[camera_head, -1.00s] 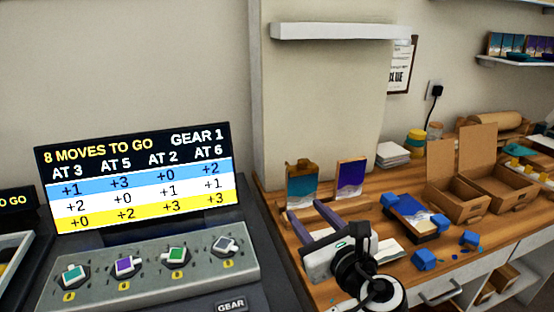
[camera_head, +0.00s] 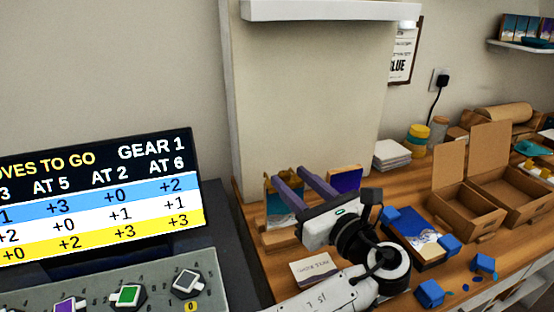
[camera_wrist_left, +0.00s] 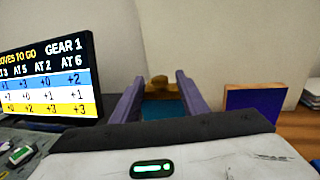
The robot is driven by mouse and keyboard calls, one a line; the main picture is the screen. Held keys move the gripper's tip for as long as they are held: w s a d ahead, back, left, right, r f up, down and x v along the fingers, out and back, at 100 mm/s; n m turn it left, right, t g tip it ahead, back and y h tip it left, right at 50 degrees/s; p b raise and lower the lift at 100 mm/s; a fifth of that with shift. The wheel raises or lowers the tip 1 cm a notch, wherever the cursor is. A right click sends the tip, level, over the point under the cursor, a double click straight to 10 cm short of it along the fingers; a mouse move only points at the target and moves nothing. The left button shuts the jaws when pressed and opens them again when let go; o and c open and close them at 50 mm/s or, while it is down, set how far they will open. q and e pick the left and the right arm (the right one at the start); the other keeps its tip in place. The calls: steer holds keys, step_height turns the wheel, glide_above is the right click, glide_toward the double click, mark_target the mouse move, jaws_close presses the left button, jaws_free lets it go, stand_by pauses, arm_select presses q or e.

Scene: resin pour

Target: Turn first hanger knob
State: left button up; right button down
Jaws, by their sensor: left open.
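My left gripper (camera_head: 293,174) is open, with its two purple fingers pointing away over the wooden bench. In the head view the fingers partly cover a teal and orange panel (camera_head: 280,215) standing in a wooden holder. In the left wrist view a brown rounded piece (camera_wrist_left: 159,83), perhaps the hanger's knob, tops the teal panel (camera_wrist_left: 163,109) and shows between the fingers (camera_wrist_left: 160,76). It appears beyond the fingers; I cannot tell whether they touch it. A purple panel (camera_head: 345,179) stands to the right, partly hidden. My right gripper is out of view.
A console with a screen (camera_head: 100,195) and coloured knobs, including a green one (camera_head: 128,295), is at left. A white shelf (camera_head: 330,11) hangs above. A dark tray (camera_head: 420,250), blue blocks (camera_head: 430,292) and cardboard boxes (camera_head: 465,213) occupy the bench at right.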

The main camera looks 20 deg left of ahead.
arm_select(q)
steer(key=x, duration=0.7)
steer(key=shift+w+a, duration=0.25)
steer(key=shift+a, duration=0.1)
steer(key=shift+f, duration=0.1)
steer(key=shift+c, duration=0.4)
